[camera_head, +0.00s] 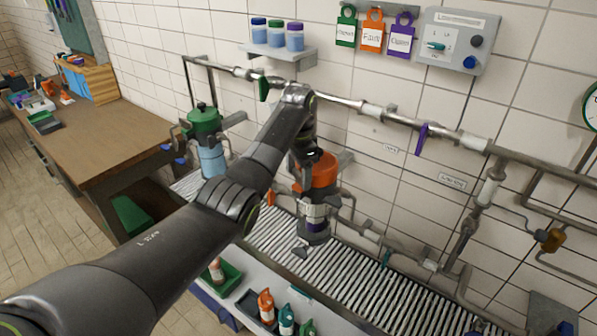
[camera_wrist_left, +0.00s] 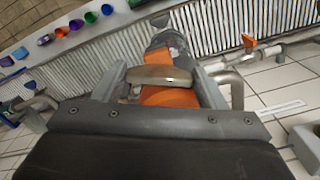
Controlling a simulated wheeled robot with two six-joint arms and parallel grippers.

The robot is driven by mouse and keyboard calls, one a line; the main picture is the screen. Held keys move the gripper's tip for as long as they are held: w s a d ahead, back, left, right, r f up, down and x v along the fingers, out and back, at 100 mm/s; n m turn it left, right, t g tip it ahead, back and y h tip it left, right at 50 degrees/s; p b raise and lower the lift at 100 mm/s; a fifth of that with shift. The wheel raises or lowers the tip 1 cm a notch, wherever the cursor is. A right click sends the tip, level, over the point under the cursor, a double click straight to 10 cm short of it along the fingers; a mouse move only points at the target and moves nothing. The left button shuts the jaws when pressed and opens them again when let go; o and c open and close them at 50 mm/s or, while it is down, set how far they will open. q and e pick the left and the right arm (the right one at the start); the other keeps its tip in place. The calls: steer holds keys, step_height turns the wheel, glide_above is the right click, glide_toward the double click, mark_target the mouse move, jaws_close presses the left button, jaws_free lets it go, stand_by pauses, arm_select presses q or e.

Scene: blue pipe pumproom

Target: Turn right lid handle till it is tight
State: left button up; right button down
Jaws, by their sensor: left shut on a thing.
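The right filter housing has an orange lid (camera_head: 322,172), and a grey vessel (camera_head: 314,228) hangs below it. In the left wrist view the orange lid (camera_wrist_left: 170,97) lies beneath a short grey-beige bar handle (camera_wrist_left: 160,75). My left gripper (camera_wrist_left: 160,82) has one finger at each end of this handle and is shut on it. In the head view my left gripper (camera_head: 303,158) is at the top of the orange lid, and my arm hides the handle and part of the lid. The lid's tightness cannot be seen. My right gripper is in neither view.
A green-lidded filter (camera_head: 204,125) stands left. A pipe (camera_head: 340,99) with a purple valve handle (camera_head: 421,137) runs along the wall above. A slatted grate (camera_head: 350,275) lies below, with bottles (camera_head: 266,304) in front. A workbench (camera_head: 85,140) is at left.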

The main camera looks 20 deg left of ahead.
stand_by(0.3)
arm_select(q)
steer(key=o, duration=1)
